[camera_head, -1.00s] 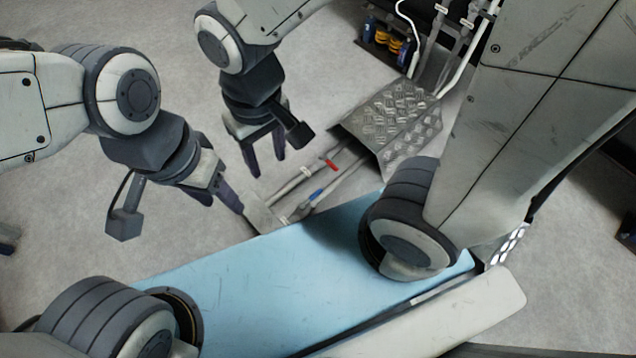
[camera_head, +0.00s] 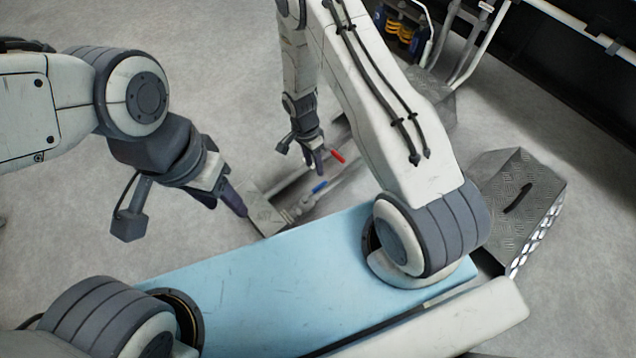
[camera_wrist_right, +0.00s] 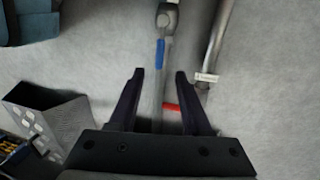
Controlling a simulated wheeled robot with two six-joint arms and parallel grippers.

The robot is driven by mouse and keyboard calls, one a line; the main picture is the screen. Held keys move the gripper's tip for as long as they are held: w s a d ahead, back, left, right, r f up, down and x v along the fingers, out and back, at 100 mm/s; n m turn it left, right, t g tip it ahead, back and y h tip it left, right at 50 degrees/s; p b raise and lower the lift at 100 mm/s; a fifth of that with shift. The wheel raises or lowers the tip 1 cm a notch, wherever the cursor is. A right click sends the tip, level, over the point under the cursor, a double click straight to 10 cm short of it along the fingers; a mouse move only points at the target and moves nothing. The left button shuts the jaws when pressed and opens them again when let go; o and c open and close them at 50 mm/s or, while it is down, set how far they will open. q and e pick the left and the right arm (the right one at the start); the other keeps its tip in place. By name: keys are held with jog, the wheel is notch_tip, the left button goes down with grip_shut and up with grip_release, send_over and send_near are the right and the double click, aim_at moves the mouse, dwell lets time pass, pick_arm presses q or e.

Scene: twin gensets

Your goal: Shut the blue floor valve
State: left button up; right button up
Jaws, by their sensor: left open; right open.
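The blue floor valve handle (camera_head: 320,187) sits on a low pipe near the blue panel of my base. In the right wrist view the blue handle (camera_wrist_right: 160,53) lies along its pipe, just beyond the fingertips. My right gripper (camera_head: 317,168) is open and empty above the pipes, beside a red handle (camera_head: 338,156). In the right wrist view my right gripper (camera_wrist_right: 160,76) has the red handle (camera_wrist_right: 171,107) low between its fingers, seen crosswise; contact is not visible. My left gripper (camera_head: 226,204) is open and empty, left of the pipes.
A grey metal block (camera_head: 264,213) stands at the near end of the pipes. A tread-plate step or box (camera_head: 515,195) is at the right. Yellow and blue parts (camera_head: 402,32) stand at the back. The floor on the left is clear.

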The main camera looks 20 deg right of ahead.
aim_at(318, 186)
jog(key=f+b, duration=0.1)
jog(key=f, duration=0.2)
jog(key=s+f+b, duration=0.1)
jog(key=f+b, duration=0.1)
jog(key=f, duration=0.1)
jog(key=f+b, duration=0.2)
jog(key=f, duration=0.1)
jog(key=shift+s+d, duration=0.3)
jog(key=shift+s, duration=0.05)
jog(key=shift+c, duration=0.3)
grip_shut()
dwell(0.6)
